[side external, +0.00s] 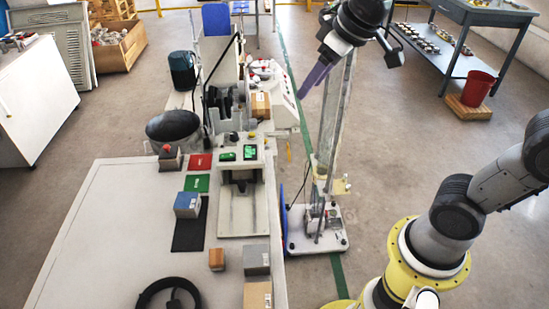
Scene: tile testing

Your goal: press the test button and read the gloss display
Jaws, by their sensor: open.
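The gloss tester (262,158) is a pale machine at the right edge of the bench. Its small display (250,151) is lit green, but the figures are too small to read. A green patch (227,157), possibly the test button, lies just left of the display. My gripper (304,92), with purple fingers, is open and in the air, right of and above the tester. It points down to the left and touches nothing that I can make out.
On the bench (100,240) are a red mat (200,162), a green mat (195,184), a blue-topped block (187,204) on a dark mat, and a red-button box (170,158). A clear column (333,125) stands right of the tester.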

